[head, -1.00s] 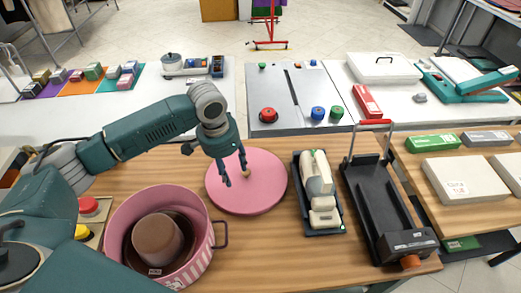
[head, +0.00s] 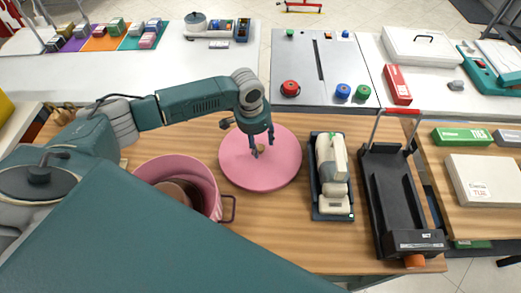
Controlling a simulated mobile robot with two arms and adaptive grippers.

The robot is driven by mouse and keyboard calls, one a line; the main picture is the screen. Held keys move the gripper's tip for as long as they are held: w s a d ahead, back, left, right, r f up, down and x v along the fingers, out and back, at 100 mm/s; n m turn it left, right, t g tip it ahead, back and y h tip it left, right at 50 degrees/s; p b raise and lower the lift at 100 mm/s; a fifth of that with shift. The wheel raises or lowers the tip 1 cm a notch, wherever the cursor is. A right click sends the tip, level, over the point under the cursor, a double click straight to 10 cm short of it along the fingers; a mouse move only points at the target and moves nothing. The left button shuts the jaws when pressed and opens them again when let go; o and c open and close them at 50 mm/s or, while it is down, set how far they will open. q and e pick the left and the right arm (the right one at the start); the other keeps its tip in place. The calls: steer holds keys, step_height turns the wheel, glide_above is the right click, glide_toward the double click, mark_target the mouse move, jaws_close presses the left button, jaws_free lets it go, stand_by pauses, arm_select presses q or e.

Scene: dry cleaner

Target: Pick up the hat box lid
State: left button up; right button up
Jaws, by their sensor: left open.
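The hat box lid is a round pink disc (head: 276,172) lying on the wooden table, with a small brass-coloured knob (head: 259,148) near its middle. My left gripper (head: 262,150) is open and points down over the lid, its fingertips close to the knob; I cannot tell whether they touch it. The pink hat box (head: 190,169) stands open to the left of the lid with a brown hat (head: 178,192) inside. A large teal part of my own body hides the lower part of the box. My right gripper is not in view.
A grey panel (head: 330,75) with red, blue and green knobs lies behind on the white counter.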

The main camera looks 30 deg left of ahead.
arm_select(q)
steer(key=shift+w+d+f, duration=0.1)
steer(key=shift+f, duration=1)
jaws_close()
steer(key=shift+r, duration=0.2)
